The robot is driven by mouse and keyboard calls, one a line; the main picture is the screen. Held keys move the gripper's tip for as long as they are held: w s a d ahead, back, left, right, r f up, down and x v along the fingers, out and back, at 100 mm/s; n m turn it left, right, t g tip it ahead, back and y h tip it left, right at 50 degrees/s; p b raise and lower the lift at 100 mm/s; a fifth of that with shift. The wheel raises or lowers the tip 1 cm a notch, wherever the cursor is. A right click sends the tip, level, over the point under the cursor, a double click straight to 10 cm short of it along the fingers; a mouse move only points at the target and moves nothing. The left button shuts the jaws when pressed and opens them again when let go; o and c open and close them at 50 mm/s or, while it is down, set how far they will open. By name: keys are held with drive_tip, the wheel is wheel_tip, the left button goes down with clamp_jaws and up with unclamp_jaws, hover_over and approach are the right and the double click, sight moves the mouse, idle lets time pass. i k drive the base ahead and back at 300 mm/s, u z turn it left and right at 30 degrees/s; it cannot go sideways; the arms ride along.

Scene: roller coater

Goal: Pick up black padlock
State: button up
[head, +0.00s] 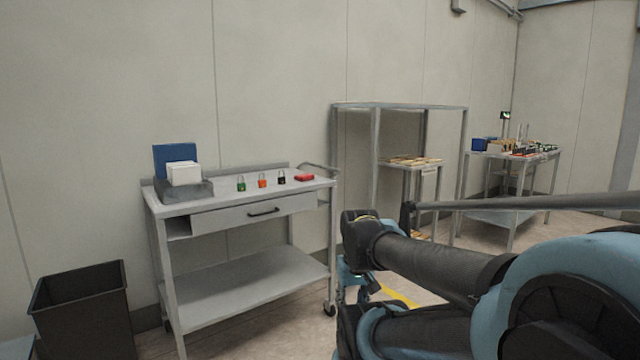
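The black padlock (281,177) stands on the top of a grey metal cart (238,199), with its shackle up. It is in a row between an orange padlock (262,181) on its left and a flat red object (305,177) on its right. A green padlock (241,183) stands further left. My blue and black arm fills the lower right of the view, well apart from the padlocks. I cannot make out my gripper's fingers. Nothing hides the black padlock.
A blue panel and white box (184,174) sit in a grey tray at the cart's left. A dark bin (82,312) stands left of the cart. A tall metal frame (400,106) and a cluttered table (512,154) stand to the right. The cart's front edge is clear.

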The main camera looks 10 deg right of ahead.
sight(281, 180)
drive_tip(key=z, duration=0.25)
drive_tip(key=i, duration=1)
drive_tip(key=u, duration=0.1)
